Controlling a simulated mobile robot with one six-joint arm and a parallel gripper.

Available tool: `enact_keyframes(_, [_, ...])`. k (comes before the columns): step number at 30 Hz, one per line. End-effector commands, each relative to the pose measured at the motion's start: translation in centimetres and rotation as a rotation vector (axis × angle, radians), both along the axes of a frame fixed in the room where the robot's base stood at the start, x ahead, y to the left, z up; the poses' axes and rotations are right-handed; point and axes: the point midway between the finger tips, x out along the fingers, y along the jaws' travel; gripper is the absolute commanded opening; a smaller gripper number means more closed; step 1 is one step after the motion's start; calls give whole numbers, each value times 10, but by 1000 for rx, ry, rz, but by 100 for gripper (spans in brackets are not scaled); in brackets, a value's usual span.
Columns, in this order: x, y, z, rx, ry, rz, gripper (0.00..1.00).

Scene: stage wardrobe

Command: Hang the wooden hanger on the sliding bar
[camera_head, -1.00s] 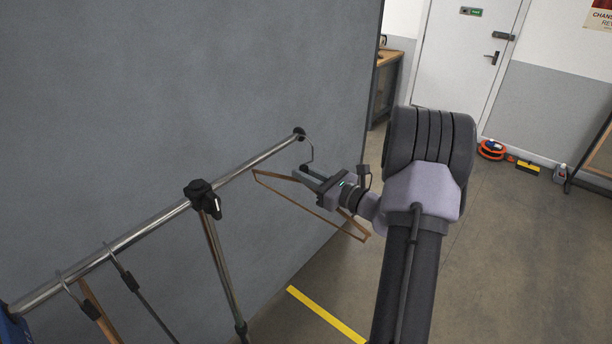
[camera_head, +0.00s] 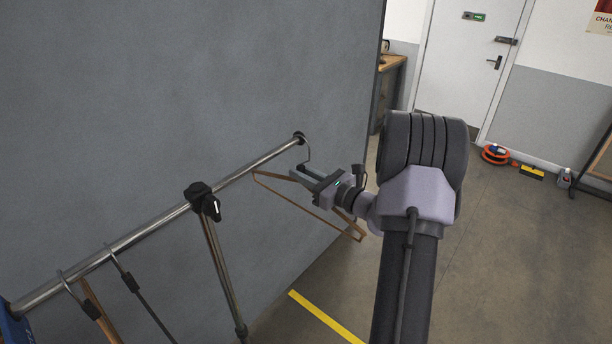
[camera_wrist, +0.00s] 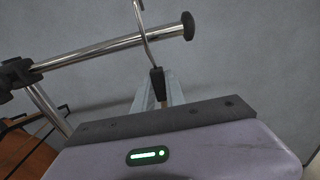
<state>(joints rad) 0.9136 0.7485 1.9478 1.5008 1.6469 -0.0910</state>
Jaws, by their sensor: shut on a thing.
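The wooden hanger (camera_head: 312,212) is a thin brown frame with a metal hook (camera_head: 309,152). My gripper (camera_head: 304,172) is shut on it at the neck just below the hook; the jaws (camera_wrist: 158,95) also show in the wrist view. The sliding bar (camera_head: 255,162) is a shiny metal tube with a black end cap (camera_head: 299,138). In the wrist view the hook (camera_wrist: 147,45) rises above the bar (camera_wrist: 95,52) and crosses it in the picture, left of the end cap. I cannot tell whether the hook is over the bar or touches it.
A black clamp with a knob (camera_head: 203,197) joins the bar to a slanted metal post (camera_head: 223,265). Other hangers (camera_head: 128,280) hang farther left on the rail. A grey wall panel (camera_head: 190,70) stands close behind the bar. Open floor lies to the right.

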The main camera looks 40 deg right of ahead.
Motion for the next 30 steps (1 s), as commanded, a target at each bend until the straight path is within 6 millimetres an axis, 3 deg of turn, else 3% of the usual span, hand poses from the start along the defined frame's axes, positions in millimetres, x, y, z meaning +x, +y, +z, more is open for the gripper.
enact_keyframes(30, [50, 10, 0, 0, 0, 0, 0])
